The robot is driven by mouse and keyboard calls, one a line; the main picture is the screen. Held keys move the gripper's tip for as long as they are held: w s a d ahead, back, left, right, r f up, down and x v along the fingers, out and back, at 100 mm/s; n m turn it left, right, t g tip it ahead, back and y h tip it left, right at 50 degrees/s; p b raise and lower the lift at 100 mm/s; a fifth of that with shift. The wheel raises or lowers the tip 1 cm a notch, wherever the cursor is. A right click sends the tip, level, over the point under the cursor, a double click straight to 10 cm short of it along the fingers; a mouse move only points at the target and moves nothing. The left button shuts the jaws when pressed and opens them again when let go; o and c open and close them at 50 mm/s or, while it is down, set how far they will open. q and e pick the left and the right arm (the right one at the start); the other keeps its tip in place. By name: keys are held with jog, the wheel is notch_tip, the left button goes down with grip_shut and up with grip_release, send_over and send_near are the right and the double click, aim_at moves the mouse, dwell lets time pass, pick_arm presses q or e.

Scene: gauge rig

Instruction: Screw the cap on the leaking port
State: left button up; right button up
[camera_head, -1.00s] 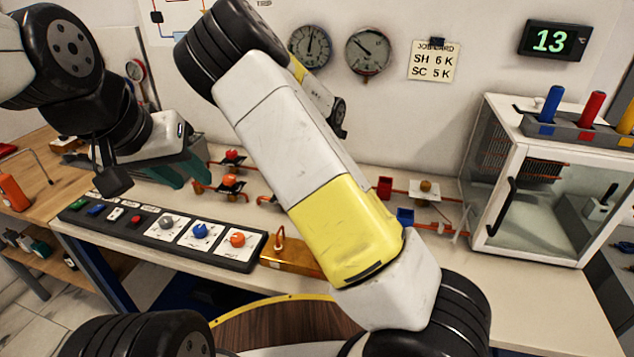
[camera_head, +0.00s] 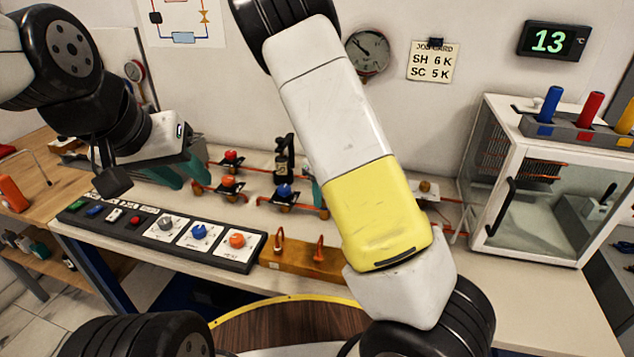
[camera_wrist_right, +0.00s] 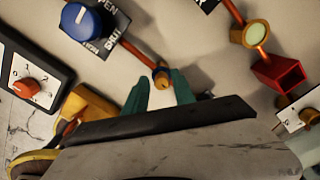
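My right gripper (camera_wrist_right: 161,80) shows its two teal fingers in the right wrist view, on either side of a small brass fitting (camera_wrist_right: 160,78) at the end of a copper pipe (camera_wrist_right: 136,53). I cannot tell whether the fingers touch the fitting, or whether it is a bare port or has a cap. No leak is visible. In the head view my right arm hides most of this gripper. My left gripper (camera_head: 184,172) is open and empty above the bench at left, its teal fingers apart.
A blue knob (camera_wrist_right: 88,20) and a red open fitting (camera_wrist_right: 278,75) flank the right gripper. A brass block (camera_head: 300,262) with two upright copper hooks and a control panel (camera_head: 160,232) lie in front. A glass-fronted cabinet (camera_head: 535,190) stands right; bench before it is clear.

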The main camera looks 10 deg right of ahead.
jog(key=n, duration=0.5)
jog(key=shift+n, duration=0.4)
jog(key=n, duration=0.6)
grip_shut()
jog(key=shift+m, duration=0.8)
jog(key=o, duration=0.6)
grip_release()
